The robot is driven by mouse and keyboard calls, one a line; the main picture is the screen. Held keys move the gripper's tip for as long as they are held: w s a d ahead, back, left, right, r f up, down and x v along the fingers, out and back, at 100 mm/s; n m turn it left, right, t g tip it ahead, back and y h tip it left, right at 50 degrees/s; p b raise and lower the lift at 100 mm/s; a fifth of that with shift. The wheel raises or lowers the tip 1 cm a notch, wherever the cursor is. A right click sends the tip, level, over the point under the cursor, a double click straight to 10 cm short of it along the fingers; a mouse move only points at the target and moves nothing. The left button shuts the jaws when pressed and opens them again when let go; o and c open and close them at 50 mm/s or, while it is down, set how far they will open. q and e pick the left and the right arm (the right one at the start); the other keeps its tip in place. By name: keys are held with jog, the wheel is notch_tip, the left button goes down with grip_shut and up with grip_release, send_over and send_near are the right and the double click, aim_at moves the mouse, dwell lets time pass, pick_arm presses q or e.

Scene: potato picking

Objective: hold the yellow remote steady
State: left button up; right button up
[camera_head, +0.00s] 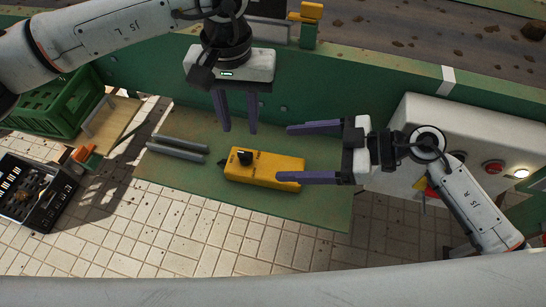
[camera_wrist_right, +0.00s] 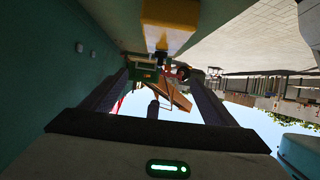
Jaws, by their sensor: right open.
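The yellow remote (camera_head: 264,167) lies on the green work surface (camera_head: 318,208) in the head view, with a black knob near its left end. My left gripper (camera_head: 238,128) points down above and behind the remote, with its two purple fingers apart and nothing between them. My right gripper (camera_head: 296,153) comes from the right with its fingers spread wide. Its nearer fingertip is at the right end of the remote in the picture; I cannot tell whether they touch. In the right wrist view the yellow remote (camera_wrist_right: 170,25) shows at the top, and the right gripper (camera_wrist_right: 160,75) is open.
Two grey bars (camera_head: 178,149) lie left of the remote. A green crate (camera_head: 58,100) and a black crate (camera_head: 38,192) stand at the left. A white control box (camera_head: 470,130) with red buttons is at the right. A conveyor with potatoes (camera_head: 440,35) runs behind the green wall.

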aim_at(271, 166)
notch_tip(271, 166, down, 6)
jog(key=shift+r, duration=0.25)
jog(key=x, duration=0.7)
jog(key=shift+w+a+f, duration=0.1)
jog(key=shift+a, duration=0.15)
jog(key=c, duration=1.3)
pick_arm(q)
jog(key=shift+o, duration=1.2)
pick_arm(e)
jog(key=shift+c, duration=0.5)
pick_arm(q)
jog(key=shift+o, duration=0.7)
jog(key=shift+w+d+r+m, duration=0.15)
jog(key=shift+r+m, duration=0.35)
jog(key=shift+r, duration=0.55)
notch_tip(271, 166, down, 12)
jog(key=shift+r, duration=0.1)
